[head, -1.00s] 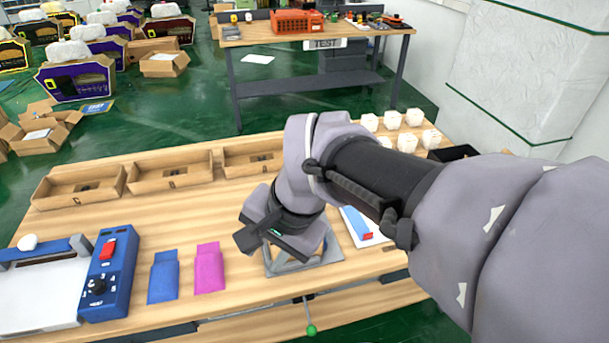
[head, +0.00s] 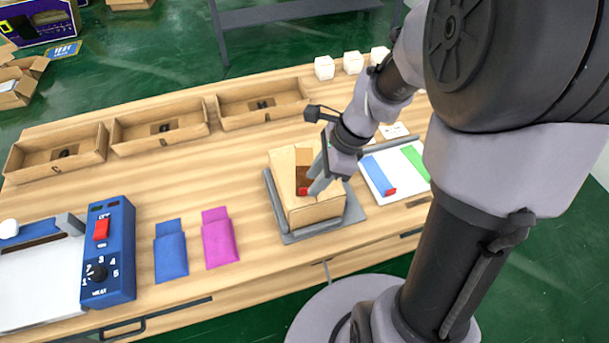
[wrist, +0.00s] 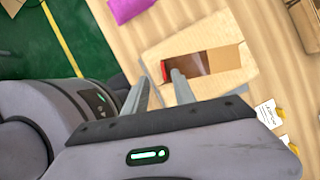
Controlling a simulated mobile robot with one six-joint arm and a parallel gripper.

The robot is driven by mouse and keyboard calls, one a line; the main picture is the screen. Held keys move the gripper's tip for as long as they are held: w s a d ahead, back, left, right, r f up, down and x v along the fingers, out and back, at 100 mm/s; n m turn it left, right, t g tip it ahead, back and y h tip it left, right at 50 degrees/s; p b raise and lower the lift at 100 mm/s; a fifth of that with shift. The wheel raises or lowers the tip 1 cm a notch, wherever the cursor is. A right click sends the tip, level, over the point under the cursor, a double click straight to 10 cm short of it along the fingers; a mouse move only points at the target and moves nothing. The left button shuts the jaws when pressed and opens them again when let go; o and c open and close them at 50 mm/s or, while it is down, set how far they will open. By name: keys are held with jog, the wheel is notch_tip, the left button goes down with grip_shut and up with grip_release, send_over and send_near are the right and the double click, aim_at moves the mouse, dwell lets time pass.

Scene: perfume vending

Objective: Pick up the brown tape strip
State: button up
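The brown tape strip (head: 304,175) lies on top of a cardboard box (head: 314,209), with a red end facing the front. The strip also shows in the wrist view (wrist: 196,64), its red end near my fingertips. My gripper (head: 318,182) is at the box's top, beside the strip's red end. In the wrist view my gripper (wrist: 160,78) has its two fingers apart, with the red end seen between their tips. I cannot tell whether a finger touches the strip. The box sits on a grey plate (head: 285,222).
A white board with blue (head: 378,174) and green (head: 414,163) strips lies right of the box. Magenta (head: 219,238) and blue (head: 171,252) pouches and a blue control unit (head: 109,252) stand left. Open cardboard trays (head: 159,122) line the back. Bare wood lies between.

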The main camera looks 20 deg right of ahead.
aim_at(307, 188)
jog(key=x, duration=0.1)
jog(key=b+x, duration=0.1)
jog(key=x, duration=0.1)
jog(key=b+x, duration=0.1)
jog(key=shift+w+d+f, duration=0.1)
jog(key=shift+w+f, duration=0.25)
jog(key=shift+f, duration=0.1)
jog(key=shift+r, duration=0.2)
grip_shut()
